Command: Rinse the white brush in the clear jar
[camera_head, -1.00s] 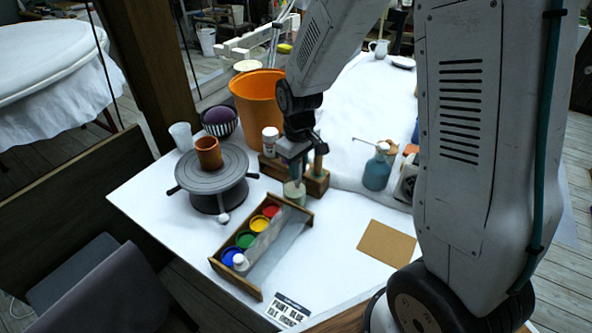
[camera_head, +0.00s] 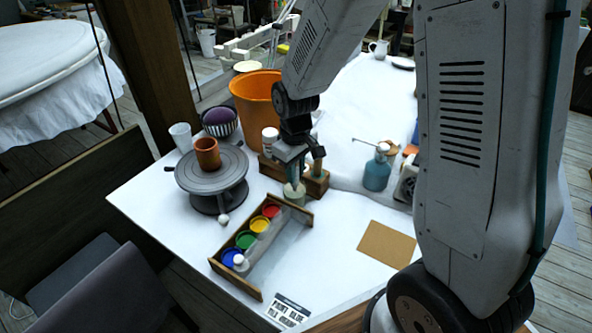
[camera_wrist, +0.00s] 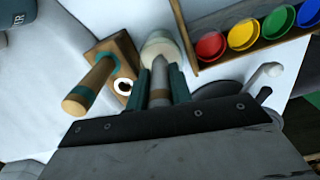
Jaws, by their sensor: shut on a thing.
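My gripper (camera_head: 303,160) is shut on a brush, seen in the wrist view as a grey-brown shaft (camera_wrist: 160,82) between two dark teal fingers. It points down at the clear jar (camera_head: 294,195), which holds pale, cloudy contents. The jar also shows in the wrist view (camera_wrist: 152,45), and the brush's lower end overlaps its mouth. The bristles are hidden, so I cannot tell how deep they reach or their colour. A wooden holder (camera_head: 316,186) stands right beside the jar. Another wooden-handled brush with a teal band (camera_wrist: 92,88) stands in it.
A tray of several paint pots (camera_head: 262,288) lies in front of the jar. A turntable (camera_head: 214,172) with a terracotta cup (camera_head: 207,153) stands left. An orange bucket (camera_head: 257,105) is behind, a teal bottle (camera_head: 377,173) right. A brown card (camera_head: 387,243) lies on clear tabletop.

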